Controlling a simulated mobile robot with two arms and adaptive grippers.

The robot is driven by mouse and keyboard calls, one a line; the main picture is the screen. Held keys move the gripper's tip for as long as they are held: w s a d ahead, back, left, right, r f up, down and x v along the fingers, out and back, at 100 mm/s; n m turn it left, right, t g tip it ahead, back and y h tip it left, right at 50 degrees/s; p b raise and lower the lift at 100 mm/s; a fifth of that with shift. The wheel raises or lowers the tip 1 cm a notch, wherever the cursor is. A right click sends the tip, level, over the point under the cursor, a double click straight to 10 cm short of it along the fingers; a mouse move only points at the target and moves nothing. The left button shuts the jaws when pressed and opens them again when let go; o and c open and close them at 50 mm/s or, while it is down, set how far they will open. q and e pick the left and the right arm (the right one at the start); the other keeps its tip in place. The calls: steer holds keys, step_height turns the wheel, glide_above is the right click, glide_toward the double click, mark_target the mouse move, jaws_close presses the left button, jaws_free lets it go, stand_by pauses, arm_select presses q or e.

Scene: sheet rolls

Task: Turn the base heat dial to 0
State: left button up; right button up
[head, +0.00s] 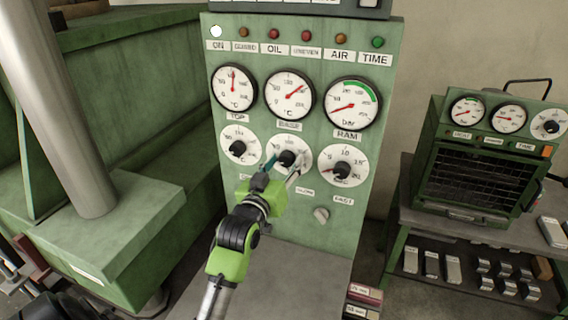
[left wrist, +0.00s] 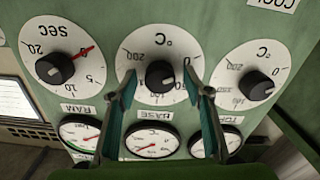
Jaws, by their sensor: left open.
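The base heat dial (head: 304,155) is a white disc with a black knob (head: 287,158), in the middle of the lower dial row on the green panel. In the left wrist view, which is upside down, the base dial (left wrist: 152,42) is in the centre, with its knob (left wrist: 160,75). I cannot read its setting. My left gripper (head: 281,164) is open at this dial. In the left wrist view its two fingers (left wrist: 161,80) stand on either side of the knob, with gaps visible. The base gauge (left wrist: 152,142) also shows there. My right gripper is not in view.
The top dial (head: 238,147) and the ram seconds dial (head: 342,167) flank the base dial closely. A small grey knob (head: 321,214) is below right. A grey ledge (head: 300,275) juts out under the panel. A green oven (head: 475,165) stands on a shelf at right.

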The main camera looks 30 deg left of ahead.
arm_select(q)
steer(key=v, duration=1.2)
steer(key=shift+f, duration=0.1)
